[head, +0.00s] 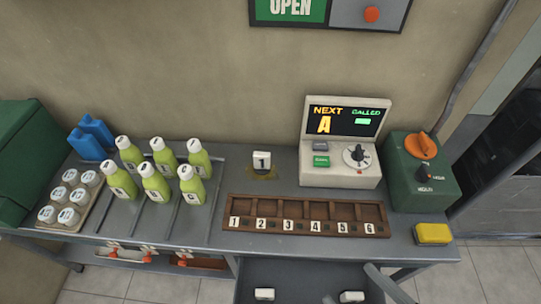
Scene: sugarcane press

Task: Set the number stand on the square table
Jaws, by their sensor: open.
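A small white number stand (261,161) marked "1" stands upright on the grey counter, left of the order display. Two small pale tips show at the bottom edge, apart from each other; they look like the fingertips of my gripper (308,296), open with nothing seen between them. The rest of the gripper is out of frame. The gripper is low in the picture, in front of the counter and well apart from the number stand. I cannot make out a square table.
A wooden rack (305,227) with slots numbered 1 to 6 lies along the counter's front edge. Several green bottles (154,187) stand at left, beside a tray of white lids (62,222). The display (341,120), a green control box (420,190) and a yellow block (433,234) are at right.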

